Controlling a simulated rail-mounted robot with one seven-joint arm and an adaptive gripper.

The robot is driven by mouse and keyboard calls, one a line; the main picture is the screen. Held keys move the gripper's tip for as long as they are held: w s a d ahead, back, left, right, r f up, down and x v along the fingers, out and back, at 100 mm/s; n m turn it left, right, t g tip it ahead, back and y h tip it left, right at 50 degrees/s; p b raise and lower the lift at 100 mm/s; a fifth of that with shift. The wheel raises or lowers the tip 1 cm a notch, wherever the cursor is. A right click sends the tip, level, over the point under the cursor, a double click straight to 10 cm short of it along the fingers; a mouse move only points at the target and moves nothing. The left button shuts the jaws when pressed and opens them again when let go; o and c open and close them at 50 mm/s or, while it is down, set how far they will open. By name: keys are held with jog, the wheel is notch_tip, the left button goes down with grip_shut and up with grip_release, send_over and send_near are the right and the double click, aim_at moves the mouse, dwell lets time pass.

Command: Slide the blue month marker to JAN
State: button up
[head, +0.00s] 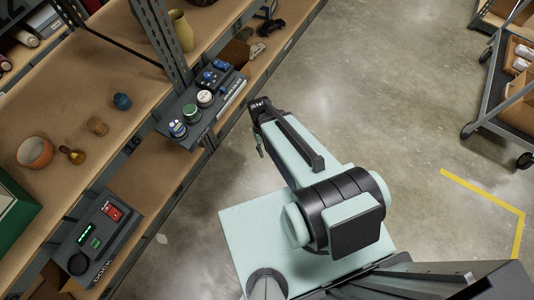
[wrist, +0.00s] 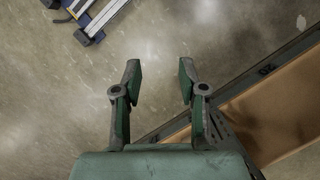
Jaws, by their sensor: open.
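A dark control panel (head: 190,112) is fixed to the shelf edge in the head view. It carries several round knobs, small blue parts (head: 208,76) near its far end, and a pale lettered strip (head: 231,95) along its outer edge. The blue month marker and the JAN label are too small to make out for certain. My gripper (wrist: 160,80) is open and empty in the wrist view, pointing at the bare floor. In the head view my gripper is small and partly hidden by the arm, to the right of the panel and apart from it.
The shelf (head: 75,95) holds an orange-white bowl (head: 35,153), a small brass-coloured object (head: 72,155) and a yellow vase (head: 182,30). A control box (head: 95,240) with a red switch sits lower left. A trolley (head: 500,90) stands far right. The floor (head: 400,90) between is clear.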

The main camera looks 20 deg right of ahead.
jog(key=shift+s+d+f, duration=0.1)
jog(key=shift+s+f, duration=0.25)
jog(key=shift+s, duration=0.4)
notch_tip(320, 180, up, 32)
jog(key=n+t, duration=0.4)
jog(key=n, duration=0.3)
send_over(223, 89)
notch_tip(223, 89, down, 17)
jog(key=shift+p, duration=0.3)
grip_shut()
